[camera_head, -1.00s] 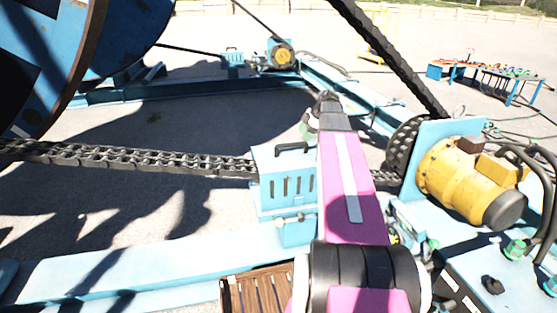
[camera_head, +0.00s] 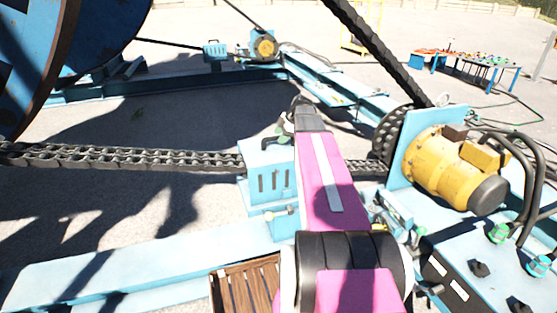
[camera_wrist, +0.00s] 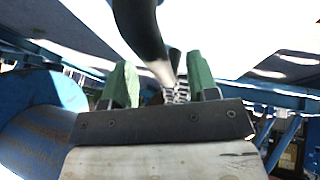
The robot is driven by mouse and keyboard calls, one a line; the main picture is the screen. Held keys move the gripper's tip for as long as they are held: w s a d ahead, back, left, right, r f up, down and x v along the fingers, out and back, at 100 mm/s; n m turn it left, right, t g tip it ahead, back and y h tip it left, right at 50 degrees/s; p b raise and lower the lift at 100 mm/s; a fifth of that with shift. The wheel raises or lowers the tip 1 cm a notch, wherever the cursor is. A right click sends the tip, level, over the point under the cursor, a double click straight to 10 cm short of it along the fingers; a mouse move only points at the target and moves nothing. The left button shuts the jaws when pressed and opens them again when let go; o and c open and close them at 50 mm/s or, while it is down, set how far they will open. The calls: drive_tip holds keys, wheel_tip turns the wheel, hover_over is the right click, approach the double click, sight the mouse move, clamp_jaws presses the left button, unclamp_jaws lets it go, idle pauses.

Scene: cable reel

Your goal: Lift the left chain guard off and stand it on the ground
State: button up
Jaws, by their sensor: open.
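A light blue chain guard (camera_head: 262,183), a box with dark slots in its side and a black handle on top, stands upright over the chain left of my arm. My gripper (camera_head: 284,133) is at the guard's top, beside or over the handle, and the arm covers the guard's right side. In the wrist view my gripper (camera_wrist: 160,88) has its two green fingers apart. A dark curved bar runs down between them; I cannot tell whether it is the handle. A second, smaller blue guard (camera_head: 214,50) stands at the far chain drive.
The chain (camera_head: 120,157) runs left toward the big blue reel (camera_head: 95,50). A yellow motor (camera_head: 440,165) with cables stands right of my arm. A wooden pallet (camera_head: 245,285) lies in front. A table (camera_head: 465,62) is at the back right. Open ground lies beyond the chain.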

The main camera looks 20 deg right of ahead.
drive_tip(key=shift+x, duration=1.05)
drive_tip(key=shift+f, duration=0.25)
clamp_jaws()
idle(1.1)
